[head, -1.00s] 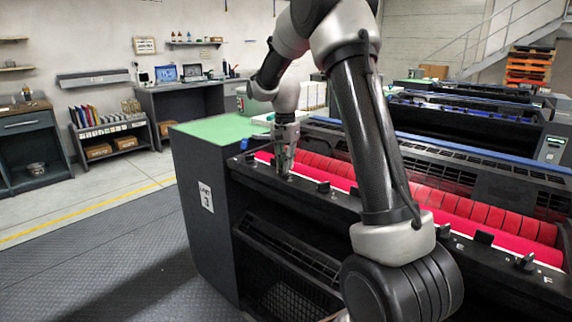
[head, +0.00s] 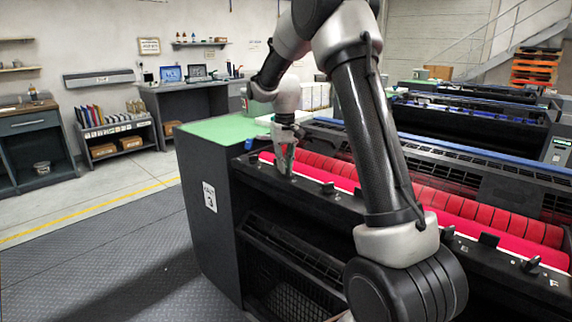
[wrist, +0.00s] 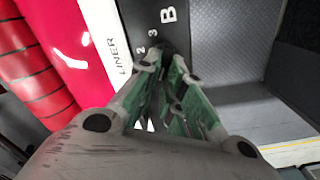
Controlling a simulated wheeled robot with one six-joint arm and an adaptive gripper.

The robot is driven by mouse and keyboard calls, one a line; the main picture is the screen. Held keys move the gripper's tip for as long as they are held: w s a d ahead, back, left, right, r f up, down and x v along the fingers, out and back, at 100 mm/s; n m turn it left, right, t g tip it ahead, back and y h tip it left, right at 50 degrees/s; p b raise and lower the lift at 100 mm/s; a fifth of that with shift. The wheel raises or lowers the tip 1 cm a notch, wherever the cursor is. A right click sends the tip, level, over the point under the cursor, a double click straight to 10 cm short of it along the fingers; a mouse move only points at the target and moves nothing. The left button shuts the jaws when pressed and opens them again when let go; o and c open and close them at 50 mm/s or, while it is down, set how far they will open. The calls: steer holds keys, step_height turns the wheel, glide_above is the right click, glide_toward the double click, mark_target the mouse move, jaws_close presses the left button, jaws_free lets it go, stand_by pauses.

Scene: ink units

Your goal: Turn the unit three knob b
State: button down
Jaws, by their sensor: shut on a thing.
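Unit three (head: 210,240) is a dark machine with a green top at its left end and a "UNIT 3" sign (head: 209,197). My gripper (head: 283,172) points down at the left end of its front ledge, and its jaws are shut on knob b. Scale digits 2 and 3 show beside the fingers.
More dark knobs stand along the ledge, one (head: 327,188) just right of my gripper and one (head: 532,265) at the far right. Red rollers (head: 490,216) run behind the ledge. A shelf of books (head: 110,130) stands at the left wall; the floor in front is clear.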

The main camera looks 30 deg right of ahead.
steer(key=shift+a+n, duration=0.15)
steer(key=shift+n, duration=0.95)
steer(key=c, duration=1.5)
jaws_free()
steer(key=shift+c, duration=0.2)
steer(key=shift+r, duration=0.1)
step_height(320, 180, up, 12)
